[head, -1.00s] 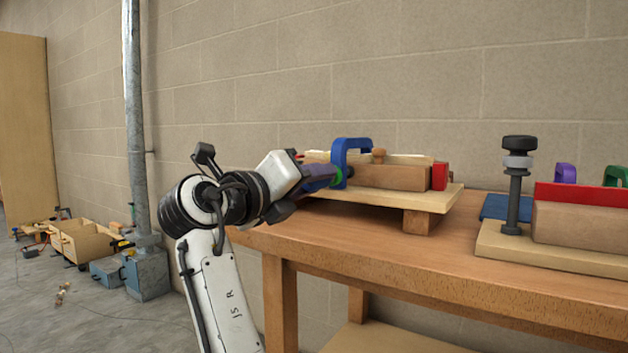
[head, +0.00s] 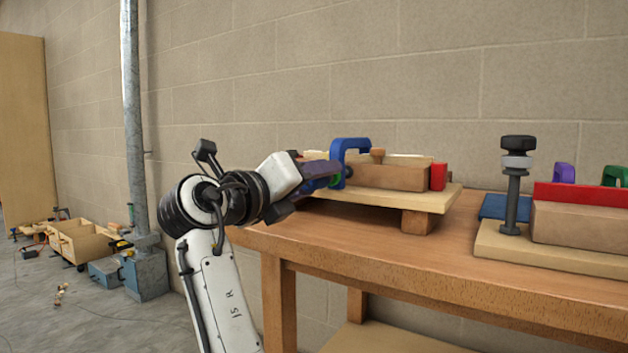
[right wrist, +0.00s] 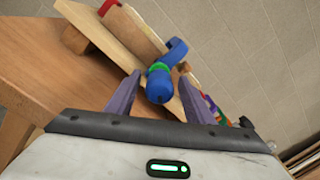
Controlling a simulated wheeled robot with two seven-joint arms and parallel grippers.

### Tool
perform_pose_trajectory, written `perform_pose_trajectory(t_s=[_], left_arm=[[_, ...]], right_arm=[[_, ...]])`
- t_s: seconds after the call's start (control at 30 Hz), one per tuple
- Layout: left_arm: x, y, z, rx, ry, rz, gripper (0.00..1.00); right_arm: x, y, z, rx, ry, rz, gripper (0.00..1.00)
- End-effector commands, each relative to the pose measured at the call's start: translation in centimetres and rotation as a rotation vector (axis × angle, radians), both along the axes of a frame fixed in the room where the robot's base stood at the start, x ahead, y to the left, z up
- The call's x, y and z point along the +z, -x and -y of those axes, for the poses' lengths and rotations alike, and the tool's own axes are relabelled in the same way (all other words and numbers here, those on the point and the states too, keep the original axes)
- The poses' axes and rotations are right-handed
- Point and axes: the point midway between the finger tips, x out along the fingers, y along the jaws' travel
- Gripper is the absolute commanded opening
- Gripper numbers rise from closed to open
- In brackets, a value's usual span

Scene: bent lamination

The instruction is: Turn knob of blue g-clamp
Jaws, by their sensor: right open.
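The blue g-clamp (head: 348,150) sits on the left end of the wooden jig board (head: 435,202), beside a wood block (head: 395,176). In the right wrist view the clamp's blue knob (right wrist: 159,86), with a green ring behind it, faces the camera. My right gripper (head: 328,172) reaches the knob from the left in the head view. Its purple fingers (right wrist: 160,98) are open, one on each side of the knob, with a visible gap on both sides. My left gripper is not in view.
The workbench (head: 390,255) carries the board. A second board with a red bar (head: 590,197) and a dark bolt post (head: 514,190) stands at the right. A brick wall is close behind. A metal pole (head: 136,130) stands at left.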

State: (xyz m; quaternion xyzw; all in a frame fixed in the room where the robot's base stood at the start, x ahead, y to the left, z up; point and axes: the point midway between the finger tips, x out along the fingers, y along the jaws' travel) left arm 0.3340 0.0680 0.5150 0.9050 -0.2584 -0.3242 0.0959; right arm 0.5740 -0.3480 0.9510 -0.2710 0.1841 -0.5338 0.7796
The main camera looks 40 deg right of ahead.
Motion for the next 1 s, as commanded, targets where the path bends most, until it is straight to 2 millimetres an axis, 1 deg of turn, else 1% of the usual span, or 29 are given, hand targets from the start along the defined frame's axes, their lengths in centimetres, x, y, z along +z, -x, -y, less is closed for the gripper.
perform_pose_trajectory(t_s=[0.13,0.23,0.37,0.5,0.6,0.7,0.83,1.0], left_arm=[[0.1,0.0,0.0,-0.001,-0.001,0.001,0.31],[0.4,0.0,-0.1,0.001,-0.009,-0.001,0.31],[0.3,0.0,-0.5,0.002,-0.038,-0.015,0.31],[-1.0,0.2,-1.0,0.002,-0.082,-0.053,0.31],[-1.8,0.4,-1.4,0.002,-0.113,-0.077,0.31],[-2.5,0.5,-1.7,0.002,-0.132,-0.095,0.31],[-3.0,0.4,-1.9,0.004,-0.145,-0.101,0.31],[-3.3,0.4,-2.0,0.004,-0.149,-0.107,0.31]], right_arm=[[0.3,0.0,-0.1,0.001,-0.001,0.0,0.48],[1.4,0.0,-0.1,0.001,-0.001,0.001,0.48],[4.0,0.0,0.0,0.0,-0.001,0.002,0.48],[6.9,0.0,0.0,-0.001,-0.001,0.003,0.48],[8.4,0.0,0.0,0.0,0.0,0.001,0.48],[9.5,0.0,0.0,0.0,0.0,0.001,0.48],[10.0,0.0,0.1,-0.001,-0.001,0.0,0.48],[10.0,0.0,0.1,-0.001,-0.001,0.0,0.48]])
